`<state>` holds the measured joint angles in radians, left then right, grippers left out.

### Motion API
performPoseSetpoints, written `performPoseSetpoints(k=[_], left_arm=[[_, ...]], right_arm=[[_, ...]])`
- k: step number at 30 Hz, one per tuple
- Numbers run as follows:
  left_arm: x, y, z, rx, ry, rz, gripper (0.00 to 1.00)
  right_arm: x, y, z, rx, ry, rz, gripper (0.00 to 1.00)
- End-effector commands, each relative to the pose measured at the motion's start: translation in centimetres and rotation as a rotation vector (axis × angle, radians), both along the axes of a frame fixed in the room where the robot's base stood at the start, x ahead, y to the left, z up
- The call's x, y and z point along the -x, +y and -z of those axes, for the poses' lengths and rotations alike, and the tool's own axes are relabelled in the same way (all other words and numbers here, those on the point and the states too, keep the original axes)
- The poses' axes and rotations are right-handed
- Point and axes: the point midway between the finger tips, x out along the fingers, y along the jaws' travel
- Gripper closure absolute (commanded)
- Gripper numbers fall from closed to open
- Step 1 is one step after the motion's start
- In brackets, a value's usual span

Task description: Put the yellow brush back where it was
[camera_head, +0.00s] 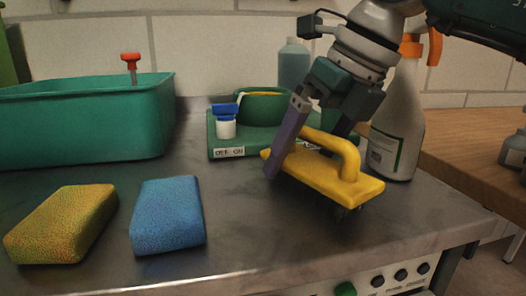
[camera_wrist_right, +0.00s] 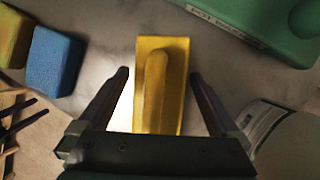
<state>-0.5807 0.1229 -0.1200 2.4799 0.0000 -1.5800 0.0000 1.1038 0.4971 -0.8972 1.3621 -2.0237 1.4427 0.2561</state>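The yellow brush (camera_head: 325,178) has a flat yellow back, a raised yellow handle and dark bristles underneath. It is at the right of the metal counter, in front of the green scale. I cannot tell whether its bristles touch the counter. My right gripper (camera_head: 310,150) reaches down over the brush with its fingers apart. In the right wrist view the brush (camera_wrist_right: 172,85) lies between the open fingers of the gripper (camera_wrist_right: 160,76), with a gap on both sides. My left gripper does not show in the head view.
A yellow sponge (camera_head: 62,225) and a blue sponge (camera_head: 167,215) lie at front left. A green tub (camera_head: 85,125) stands behind them. A green scale (camera_head: 228,151) with a bowl sits behind the brush. A spray bottle (camera_head: 398,130) stands close at right. Dark prongs at the wrist view's lower left are unclear.

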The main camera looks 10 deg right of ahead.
Motion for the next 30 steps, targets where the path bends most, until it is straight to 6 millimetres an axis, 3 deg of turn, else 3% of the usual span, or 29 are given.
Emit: performPoseSetpoints(k=[10, 21, 30], left_arm=[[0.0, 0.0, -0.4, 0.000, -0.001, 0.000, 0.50], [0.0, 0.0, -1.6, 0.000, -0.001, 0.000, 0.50], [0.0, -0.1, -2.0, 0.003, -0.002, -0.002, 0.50]], right_arm=[[0.1, -0.2, -1.0, 0.000, -0.002, 0.001, 0.00], [2.4, -2.6, -8.2, 0.000, -0.005, 0.001, 0.00], [3.5, -3.5, -11.1, 0.000, 0.000, 0.000, 0.00]])
